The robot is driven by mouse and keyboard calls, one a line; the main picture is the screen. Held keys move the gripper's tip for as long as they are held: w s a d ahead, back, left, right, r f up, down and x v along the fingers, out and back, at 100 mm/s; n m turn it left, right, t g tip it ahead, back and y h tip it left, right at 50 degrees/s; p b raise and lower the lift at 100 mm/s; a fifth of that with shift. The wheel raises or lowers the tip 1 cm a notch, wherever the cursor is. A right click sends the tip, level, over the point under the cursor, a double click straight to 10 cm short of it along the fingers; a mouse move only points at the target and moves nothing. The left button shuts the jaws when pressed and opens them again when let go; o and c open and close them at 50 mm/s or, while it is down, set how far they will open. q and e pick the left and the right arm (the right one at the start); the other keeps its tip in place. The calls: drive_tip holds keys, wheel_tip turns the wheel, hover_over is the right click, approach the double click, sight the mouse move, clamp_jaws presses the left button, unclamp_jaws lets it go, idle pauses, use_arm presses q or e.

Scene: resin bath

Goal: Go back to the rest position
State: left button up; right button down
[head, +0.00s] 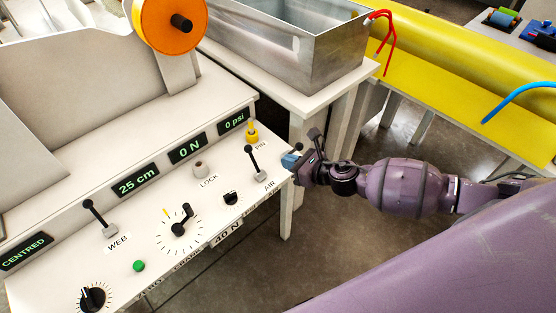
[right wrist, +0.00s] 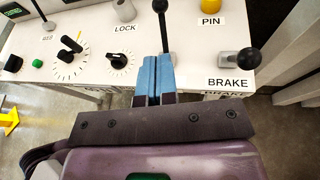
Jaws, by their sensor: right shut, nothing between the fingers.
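My right gripper (head: 291,160) is at the right edge of the white control panel (head: 70,282), its arm coming in from the right. In the right wrist view its two blue fingers (right wrist: 153,75) are together with nothing between them. The AIR lever (head: 254,160) stands just left of the fingertips, with a small gap in the head view. It rises just beyond the fingertips in the right wrist view (right wrist: 163,28). The BRAKE lever (right wrist: 242,60) is right of the fingers, its knob apart from them. My left gripper is out of view.
The panel carries a WEB lever (head: 98,215), a yellow PIN (head: 252,133), a LOCK knob (head: 200,168) and a dial (head: 180,228). Displays read CENTRED, 25 cm, 0 N and 0 psi. A metal bath (head: 318,62) stands behind. Open floor (head: 250,265) lies before the panel.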

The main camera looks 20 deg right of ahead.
drive_tip(key=shift+v, duration=0.95)
drive_tip(key=shift+r, duration=0.15)
drive_tip(key=s+d+f+n+h, duration=0.1)
drive_tip(key=s+f+n+h, duration=0.2)
drive_tip(key=s+n, duration=0.8)
drive_tip(key=s+d+f+n+g+h, duration=0.1)
drive_tip(key=s+f+n+h, duration=0.3)
drive_tip(key=s+n, duration=0.7)
drive_tip(key=d+n, duration=0.1)
drive_tip(key=n, duration=0.8)
drive_tip(key=shift+f+h, duration=0.15)
drive_tip(key=shift+h, duration=0.25)
